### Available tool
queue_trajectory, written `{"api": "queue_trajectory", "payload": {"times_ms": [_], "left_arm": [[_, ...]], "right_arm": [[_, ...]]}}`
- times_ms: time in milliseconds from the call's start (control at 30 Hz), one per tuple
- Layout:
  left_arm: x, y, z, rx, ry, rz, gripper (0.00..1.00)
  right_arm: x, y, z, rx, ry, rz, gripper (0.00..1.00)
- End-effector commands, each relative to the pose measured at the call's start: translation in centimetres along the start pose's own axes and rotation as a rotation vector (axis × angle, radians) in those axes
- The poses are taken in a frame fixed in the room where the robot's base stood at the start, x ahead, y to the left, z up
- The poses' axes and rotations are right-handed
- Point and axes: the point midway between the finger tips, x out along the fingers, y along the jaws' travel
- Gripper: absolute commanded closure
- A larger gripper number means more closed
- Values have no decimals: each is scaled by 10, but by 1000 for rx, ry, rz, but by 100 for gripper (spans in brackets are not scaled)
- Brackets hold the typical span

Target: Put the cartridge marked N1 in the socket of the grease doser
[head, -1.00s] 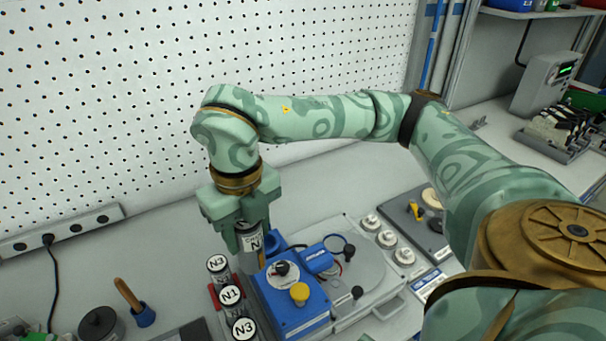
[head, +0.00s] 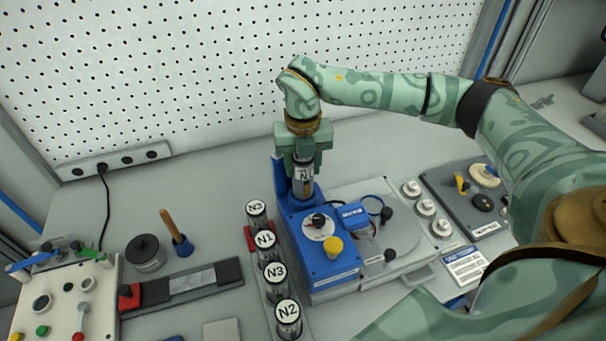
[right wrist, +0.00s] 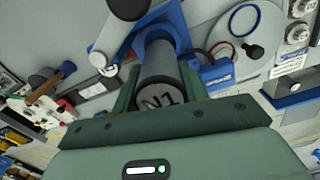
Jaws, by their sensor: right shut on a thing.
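The cartridge marked N1 (head: 304,176) is a clear and grey cylinder, upright in the head view. My right gripper (head: 303,160) is shut on its upper part. The blue grease doser (head: 330,272) stands below, with a blue upright at its back left corner. In the right wrist view the cartridge's N1 cap (right wrist: 160,101) faces me. Its far end lines up with the doser's blue ring-shaped socket (right wrist: 158,36). I cannot tell how far it sits inside, because the cartridge and the doser body hide the socket's inside. My left gripper is not in view.
A rack left of the doser holds several capped cartridges, including another N1 (head: 265,240) and an N2 (head: 288,311). A grey plate with a round disc (head: 390,232) adjoins the doser on the right. White knobs (head: 427,208) stand beyond it. The pegboard (head: 220,70) rises behind.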

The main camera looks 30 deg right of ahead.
Motion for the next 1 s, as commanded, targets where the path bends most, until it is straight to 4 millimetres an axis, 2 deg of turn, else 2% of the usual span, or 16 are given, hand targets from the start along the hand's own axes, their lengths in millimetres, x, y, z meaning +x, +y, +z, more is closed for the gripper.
{"api": "queue_trajectory", "payload": {"times_ms": [167, 333, 700, 733, 767, 800, 1000], "left_arm": [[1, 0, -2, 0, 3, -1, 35], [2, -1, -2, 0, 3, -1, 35], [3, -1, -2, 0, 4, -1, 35], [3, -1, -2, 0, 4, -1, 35], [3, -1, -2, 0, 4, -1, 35], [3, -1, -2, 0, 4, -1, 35], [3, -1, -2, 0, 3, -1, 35]], "right_arm": [[12, -2, 9, 3, 0, 0, 85], [38, -1, 8, 0, 0, 0, 85], [42, -2, 8, 0, -1, 0, 85], [42, -2, 7, 0, -1, 0, 48], [42, -2, 7, 0, -1, 0, 40], [42, -2, 7, 0, -1, 0, 35], [42, -2, 7, 0, -1, 0, 35]]}}
